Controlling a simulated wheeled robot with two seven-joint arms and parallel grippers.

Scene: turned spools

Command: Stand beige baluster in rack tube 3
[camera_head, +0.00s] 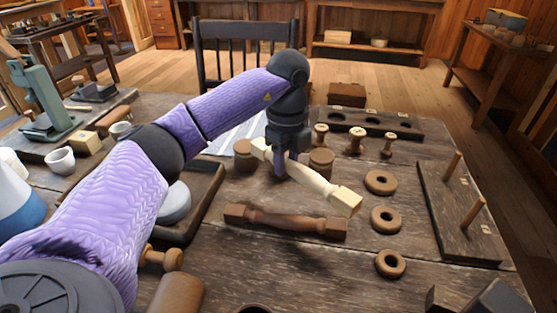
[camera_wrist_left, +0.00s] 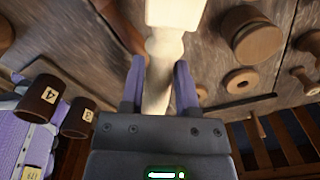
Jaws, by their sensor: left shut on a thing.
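The beige baluster (camera_head: 318,184) is a pale turned piece with square ends. My left gripper (camera_head: 280,160) is shut around it near its far left end, and its near end slants down to the right. In the left wrist view the baluster (camera_wrist_left: 160,60) runs up between the two fingers (camera_wrist_left: 158,85). Brown tubes with number labels show at that view's left: tube 4 (camera_wrist_left: 40,97) and, beside it, one that seems to be tube 3 (camera_wrist_left: 78,118). I cannot make out the tubes in the head view. A dark shape (camera_head: 500,297) at the bottom right may be my right gripper.
A brown baluster (camera_head: 285,220) lies below the held one. Brown round jars (camera_head: 244,158) (camera_head: 322,161) flank my gripper. Rings (camera_head: 385,219), small spools (camera_head: 355,140) and a pegboard (camera_head: 450,210) are at right. A tray (camera_head: 208,215) is at left.

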